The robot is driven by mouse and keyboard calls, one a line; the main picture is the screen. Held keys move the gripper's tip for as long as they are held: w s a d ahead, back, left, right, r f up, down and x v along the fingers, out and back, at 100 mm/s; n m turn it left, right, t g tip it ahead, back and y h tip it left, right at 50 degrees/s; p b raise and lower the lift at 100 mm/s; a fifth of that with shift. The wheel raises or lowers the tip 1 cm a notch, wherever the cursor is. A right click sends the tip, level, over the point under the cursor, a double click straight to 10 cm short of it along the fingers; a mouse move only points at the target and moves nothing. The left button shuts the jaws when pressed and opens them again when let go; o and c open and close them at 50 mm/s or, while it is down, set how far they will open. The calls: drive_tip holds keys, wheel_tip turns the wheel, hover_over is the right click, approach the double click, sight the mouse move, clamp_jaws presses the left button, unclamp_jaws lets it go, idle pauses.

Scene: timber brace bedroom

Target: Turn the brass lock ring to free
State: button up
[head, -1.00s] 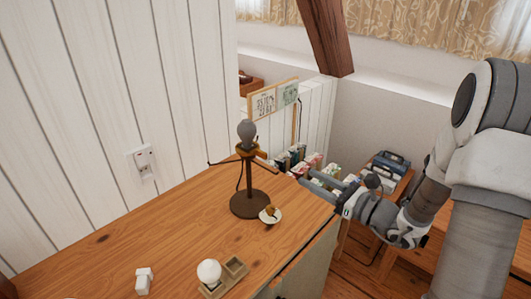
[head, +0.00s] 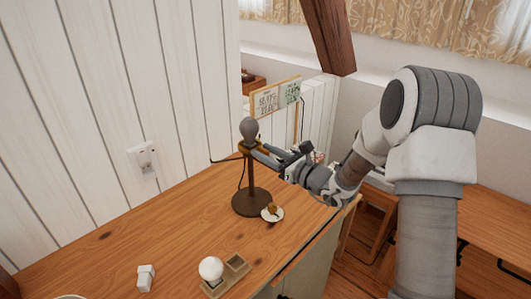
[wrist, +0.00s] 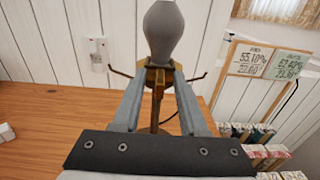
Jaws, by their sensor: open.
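The brass lock ring (head: 248,146) sits at the top of a dark lamp stand (head: 252,200), just below a grey bulb (head: 249,129). The ring also shows in the wrist view (wrist: 157,76), with thin arms sticking out to both sides. My gripper (head: 261,150) reaches in from the right at ring height. In the wrist view my gripper (wrist: 160,86) is open, with one finger on each side of the ring and stem. I cannot tell whether either finger touches the ring. The fingers hide part of the ring and stand in the head view.
A white saucer (head: 278,216) with a small brass piece lies by the lamp base. A tray (head: 236,263) holding a white bulb (head: 211,268) and a small white block (head: 145,278) are at the front. The plank wall (head: 90,120) is behind the lamp. The left tabletop is mostly clear.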

clamp_jaws()
idle(1.5)
